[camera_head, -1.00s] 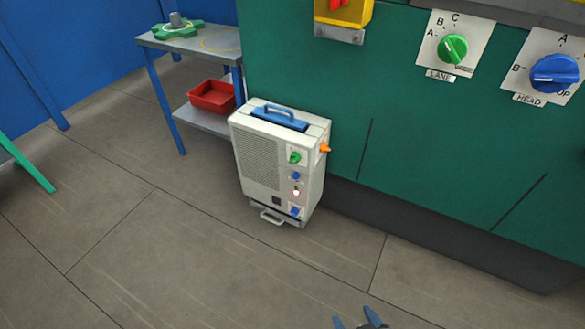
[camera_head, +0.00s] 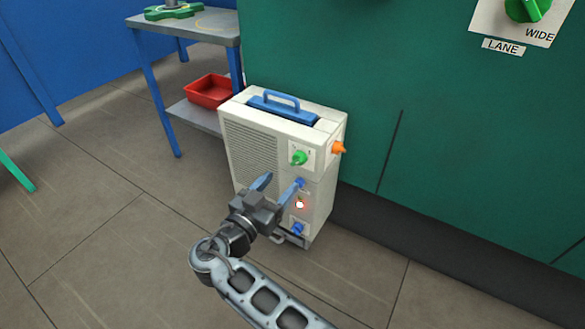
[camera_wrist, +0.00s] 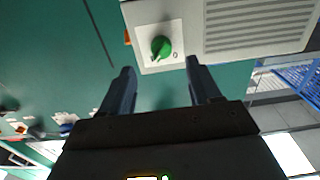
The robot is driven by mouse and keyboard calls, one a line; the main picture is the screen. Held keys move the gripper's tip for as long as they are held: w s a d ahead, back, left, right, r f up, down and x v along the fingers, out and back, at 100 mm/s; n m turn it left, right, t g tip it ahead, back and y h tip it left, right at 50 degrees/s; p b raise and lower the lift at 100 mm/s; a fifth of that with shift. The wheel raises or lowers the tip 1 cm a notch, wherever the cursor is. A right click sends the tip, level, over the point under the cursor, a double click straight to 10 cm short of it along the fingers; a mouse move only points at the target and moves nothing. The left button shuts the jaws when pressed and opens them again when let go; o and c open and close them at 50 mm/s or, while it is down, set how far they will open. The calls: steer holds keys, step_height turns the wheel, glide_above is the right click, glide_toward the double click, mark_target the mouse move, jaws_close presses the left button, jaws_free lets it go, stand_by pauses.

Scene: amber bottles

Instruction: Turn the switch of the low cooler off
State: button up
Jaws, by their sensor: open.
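The low cooler (camera_head: 265,150) is a white box standing on the floor against the green panel. Its front has a green knob (camera_head: 299,157) on a white plate, a blue knob (camera_head: 300,183) below, a lit indicator (camera_head: 299,204) and another blue knob (camera_head: 298,229) lower down. In the wrist view the green knob (camera_wrist: 161,47) shows with a "0" mark beside it. My gripper (camera_head: 281,184) is open and empty in front of the cooler, below the green knob in the head view. The right finger overlaps the upper blue knob in view; contact cannot be told.
An orange knob (camera_head: 339,147) sticks out of the cooler's right side. A blue handle (camera_head: 281,100) is on top. A grey table (camera_head: 215,27) with a red tray (camera_head: 209,91) on its lower shelf stands behind at left. The floor at front left is clear.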

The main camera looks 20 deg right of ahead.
mark_target(295, 164)
steer(key=b+x, duration=0.1)
steer(key=x, duration=0.7)
steer(key=shift+a+r, duration=0.1)
steer(key=shift+r, duration=0.05)
steer(key=shift+c, duration=0.2)
steer(key=c, duration=1)
